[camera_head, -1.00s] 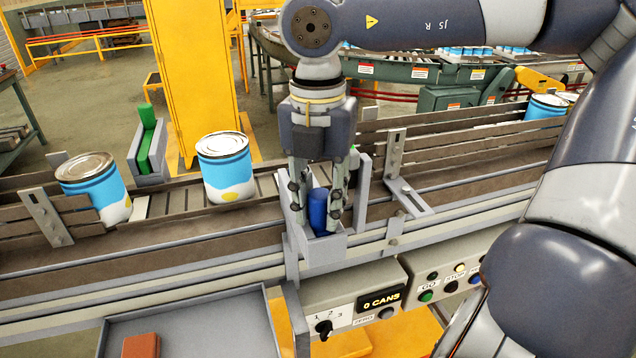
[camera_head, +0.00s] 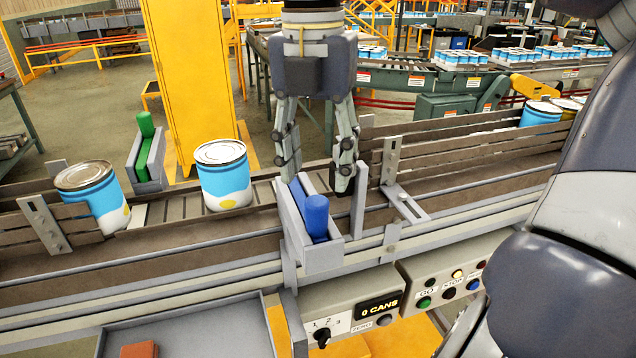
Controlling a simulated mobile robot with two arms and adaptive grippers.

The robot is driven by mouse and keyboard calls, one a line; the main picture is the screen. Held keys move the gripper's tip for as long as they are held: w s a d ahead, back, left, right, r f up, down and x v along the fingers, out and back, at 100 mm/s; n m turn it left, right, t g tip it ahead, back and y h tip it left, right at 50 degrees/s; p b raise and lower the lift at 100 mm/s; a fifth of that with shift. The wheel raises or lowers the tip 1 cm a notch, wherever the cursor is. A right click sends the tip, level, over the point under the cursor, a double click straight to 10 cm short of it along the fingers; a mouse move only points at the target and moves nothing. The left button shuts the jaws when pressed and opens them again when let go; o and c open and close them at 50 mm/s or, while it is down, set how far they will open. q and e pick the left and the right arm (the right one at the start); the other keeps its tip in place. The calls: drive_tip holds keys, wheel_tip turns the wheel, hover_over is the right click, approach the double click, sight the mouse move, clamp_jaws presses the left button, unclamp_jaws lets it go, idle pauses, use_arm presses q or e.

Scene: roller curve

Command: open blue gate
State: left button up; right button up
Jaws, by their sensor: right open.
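The blue gate shows as a blue upright handle (camera_head: 316,218) with a blue bar behind it, set in a grey channel (camera_head: 326,256) at the near side of the conveyor. The bar points from the handle in toward the belt. My right gripper (camera_head: 317,172) is open and empty, its fingers pointing down above and behind the handle, apart from it. My left gripper is not in view.
A green gate (camera_head: 146,150) stands at the far side. Wooden rails (camera_head: 470,145) line the belt. A control box with a "0 CANS" display (camera_head: 379,305) and a grey tray (camera_head: 200,330) are in front.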

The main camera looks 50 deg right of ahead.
wheel_tip(320, 180, up, 4)
drive_tip(key=shift+f, duration=0.2)
idle(0.6)
